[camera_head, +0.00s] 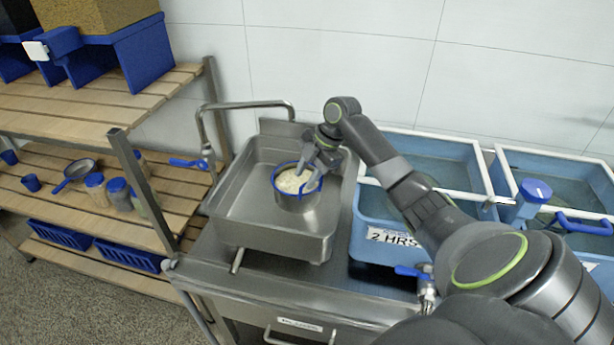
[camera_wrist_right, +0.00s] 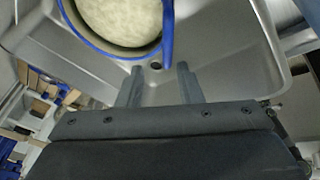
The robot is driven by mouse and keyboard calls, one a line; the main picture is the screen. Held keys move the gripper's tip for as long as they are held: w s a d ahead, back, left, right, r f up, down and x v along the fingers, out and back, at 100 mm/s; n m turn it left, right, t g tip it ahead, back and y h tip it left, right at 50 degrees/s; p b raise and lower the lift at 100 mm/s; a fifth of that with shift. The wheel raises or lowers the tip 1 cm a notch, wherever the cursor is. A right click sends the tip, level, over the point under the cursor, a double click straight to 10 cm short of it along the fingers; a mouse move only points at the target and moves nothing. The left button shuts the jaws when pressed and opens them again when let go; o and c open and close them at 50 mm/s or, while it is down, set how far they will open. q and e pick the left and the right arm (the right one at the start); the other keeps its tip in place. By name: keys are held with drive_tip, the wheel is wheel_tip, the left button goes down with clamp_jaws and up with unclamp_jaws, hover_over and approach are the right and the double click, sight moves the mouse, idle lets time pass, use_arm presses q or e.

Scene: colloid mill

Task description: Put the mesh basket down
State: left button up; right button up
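The mesh basket (camera_head: 296,198) has a blue rim and a metallic body and holds pale, cream-coloured contents. It is upright inside the steel sink (camera_head: 230,205); whether its base touches the sink floor cannot be made out. In the right wrist view the basket (camera_wrist_right: 118,45) is at the top, with a blue strip on its right side. My right gripper (camera_head: 311,178) is over the basket's right rim. My left gripper is out of view.
A tap (camera_head: 245,106) arches over the sink's back left. Blue water tanks (camera_head: 385,235) stand on the right, one labelled "2 HRS". A wooden shelf (camera_head: 75,120) with jars, a pan and blue bins stands on the left. The sink floor left of the basket is clear.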

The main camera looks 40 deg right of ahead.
drive_tip(key=b+v, duration=0.3)
drive_tip(key=v, duration=0.8)
drive_tip(key=shift+r, duration=0.4)
drive_tip(key=shift+s+d, duration=0.1)
drive_tip(key=shift+s, duration=0.05)
